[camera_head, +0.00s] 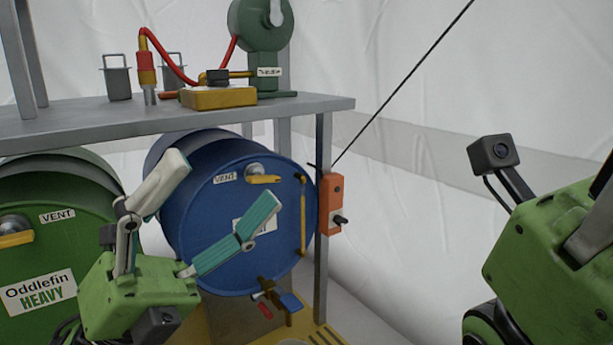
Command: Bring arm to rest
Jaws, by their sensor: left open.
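My left gripper (217,190) is in the lower left, in front of a blue drum (208,185). Its green body is at the bottom, and its two fingers, one pale and one teal, are spread wide apart with nothing between them. The fingers overlap the drum's face in the picture; I cannot tell whether they touch it. Part of my right arm, with a green housing and a dark camera block, shows at the right edge. No right fingers show there.
A grey rack shelf (300,108) above the drum holds a yellow block, red hose and green device (262,38). A green drum (45,240) lies at left. An orange switch box (331,205) is on the rack post. White tent wall and open space lie to the right.

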